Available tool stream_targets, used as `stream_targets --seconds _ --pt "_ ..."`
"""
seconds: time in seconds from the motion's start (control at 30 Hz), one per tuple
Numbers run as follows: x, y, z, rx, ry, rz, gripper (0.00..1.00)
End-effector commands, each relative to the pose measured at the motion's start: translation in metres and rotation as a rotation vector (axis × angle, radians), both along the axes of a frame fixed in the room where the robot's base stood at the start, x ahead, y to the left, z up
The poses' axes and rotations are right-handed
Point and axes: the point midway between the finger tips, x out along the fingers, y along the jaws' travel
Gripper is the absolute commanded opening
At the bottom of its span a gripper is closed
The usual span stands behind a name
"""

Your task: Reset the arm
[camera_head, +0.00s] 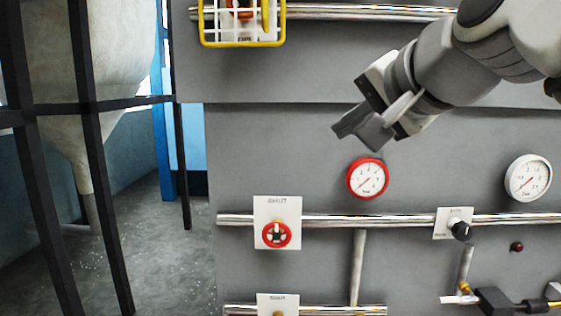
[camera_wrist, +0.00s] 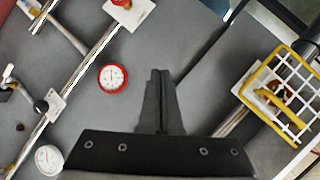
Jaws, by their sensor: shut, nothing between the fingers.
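My gripper (camera_head: 362,130) hangs in front of the grey panel (camera_head: 320,150) in the head view, just above the red-rimmed gauge. Its fingers point down and to the left. In the wrist view the two dark fingers of my gripper (camera_wrist: 160,75) lie together, with nothing between them. The fingertips appear clear of every fitting on the panel; the exact distance to the panel is hard to tell.
The panel carries a red-rimmed gauge (camera_head: 367,178), a white gauge (camera_head: 528,178), a red knob (camera_head: 277,234), a black knob (camera_head: 461,230) and a yellow-framed cage (camera_head: 243,43). Steel pipes (camera_head: 350,220) cross it. A hopper (camera_head: 85,90) behind dark posts stands at left.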

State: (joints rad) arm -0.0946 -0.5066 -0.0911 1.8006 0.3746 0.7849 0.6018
Motion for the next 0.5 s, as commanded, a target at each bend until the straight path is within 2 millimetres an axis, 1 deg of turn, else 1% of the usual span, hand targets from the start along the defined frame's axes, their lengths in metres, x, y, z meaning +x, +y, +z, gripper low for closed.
stream_targets --seconds 0.03,0.07,0.1,0.17,0.2,0.27,0.3,0.4,0.5 --pt "-0.010 -0.004 -0.034 -0.086 0.043 0.021 0.00" --pt "-0.016 -0.005 -0.053 -0.143 0.068 0.038 0.00" --pt "-0.025 -0.008 -0.079 -0.218 0.101 0.063 0.00" --pt "-0.039 -0.013 -0.118 -0.329 0.153 0.108 0.00" --pt "-0.050 -0.017 -0.143 -0.400 0.188 0.139 0.00" --pt "-0.067 -0.022 -0.179 -0.501 0.239 0.193 0.00" --pt "-0.079 -0.026 -0.201 -0.563 0.273 0.229 0.00" --pt "-0.105 -0.036 -0.247 -0.692 0.344 0.313 0.00" --pt "-0.125 -0.042 -0.279 -0.781 0.397 0.381 0.00"
